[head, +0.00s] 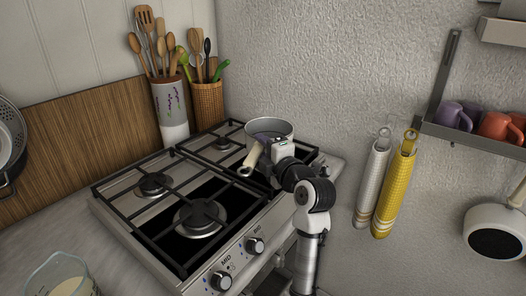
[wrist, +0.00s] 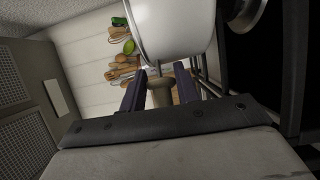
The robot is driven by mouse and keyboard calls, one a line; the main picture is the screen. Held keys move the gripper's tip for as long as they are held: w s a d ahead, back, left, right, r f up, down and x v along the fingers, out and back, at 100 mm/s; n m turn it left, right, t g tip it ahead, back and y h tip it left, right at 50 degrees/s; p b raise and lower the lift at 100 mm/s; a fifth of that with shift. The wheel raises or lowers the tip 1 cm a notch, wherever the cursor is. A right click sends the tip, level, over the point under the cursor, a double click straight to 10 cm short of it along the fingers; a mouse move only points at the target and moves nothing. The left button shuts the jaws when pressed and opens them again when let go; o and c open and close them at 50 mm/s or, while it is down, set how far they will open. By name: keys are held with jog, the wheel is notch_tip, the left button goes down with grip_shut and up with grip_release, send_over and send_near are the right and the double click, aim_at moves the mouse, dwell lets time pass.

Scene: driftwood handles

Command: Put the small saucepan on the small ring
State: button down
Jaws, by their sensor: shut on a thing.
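The small saucepan (head: 270,128) is at the right back part of the stove, with a grey rim and a pale handle (head: 250,158) pointing to the front left. In the wrist view its white side (wrist: 175,28) fills the top middle. My gripper (wrist: 160,88) is shut on the handle, with a dark finger on each side. The pan looks upright; I cannot tell whether it touches the grate. The smallest-looking ring (head: 222,143) is at the back left of the pan and bare. A middle-sized ring (head: 153,184) and a big ring (head: 200,215) are also bare. The stove part under the pan is hidden.
A utensil crock (head: 171,112) and a wicker holder (head: 208,103) stand behind the stove. A glass jug (head: 62,278) stands at front left.

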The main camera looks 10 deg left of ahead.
jog(key=shift+f, duration=0.65)
jog(key=shift+f, duration=0.15)
jog(key=c, duration=1)
grip_release()
jog(key=shift+c, duration=0.2)
jog(key=b+v, duration=0.3)
jog(key=v, duration=0.9)
